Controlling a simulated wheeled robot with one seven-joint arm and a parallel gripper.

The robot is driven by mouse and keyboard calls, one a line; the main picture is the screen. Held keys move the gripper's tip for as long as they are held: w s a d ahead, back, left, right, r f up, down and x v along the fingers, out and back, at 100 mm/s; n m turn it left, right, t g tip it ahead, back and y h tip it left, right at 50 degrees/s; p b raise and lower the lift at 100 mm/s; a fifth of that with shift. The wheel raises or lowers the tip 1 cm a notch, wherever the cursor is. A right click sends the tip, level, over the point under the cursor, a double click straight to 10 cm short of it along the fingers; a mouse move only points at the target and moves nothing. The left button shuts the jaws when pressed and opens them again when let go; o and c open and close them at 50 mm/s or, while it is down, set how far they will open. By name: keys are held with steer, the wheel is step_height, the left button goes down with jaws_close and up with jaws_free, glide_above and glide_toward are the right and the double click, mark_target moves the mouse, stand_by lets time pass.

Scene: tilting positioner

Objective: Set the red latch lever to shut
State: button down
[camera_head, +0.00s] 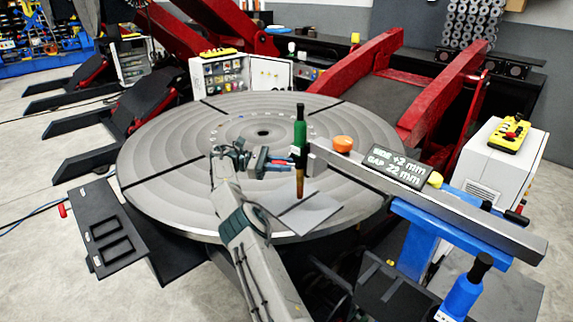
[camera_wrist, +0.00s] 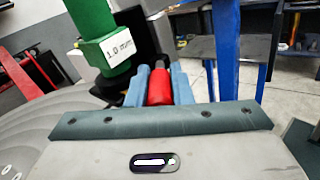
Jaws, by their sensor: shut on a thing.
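My gripper (camera_head: 270,161) reaches over the round grey turntable (camera_head: 170,165). In the wrist view its two blue fingers (camera_wrist: 160,88) are closed on the sides of a red lever-like piece (camera_wrist: 160,86), which I take for the red latch lever. Only its upper part shows between the fingers; its base and pivot are hidden. In the head view a small red bit (camera_head: 281,157) shows at the fingertips. A green torch body (camera_head: 300,127) stands upright just right of the gripper. In the wrist view the torch (camera_wrist: 92,35) carries a "1.0 mm" label, left of the fingers.
A grey beam (camera_head: 455,207) runs from the torch to the lower right and bears a display (camera_head: 396,166) reading "GAP 22 mm". An orange knob (camera_head: 342,143) sits by it. A blue bottle-like tool (camera_head: 463,295) is at lower right. Flat plates (camera_head: 313,213) lie under the torch.

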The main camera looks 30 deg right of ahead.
stand_by(0.4)
steer(key=c, duration=1.3)
jaws_free()
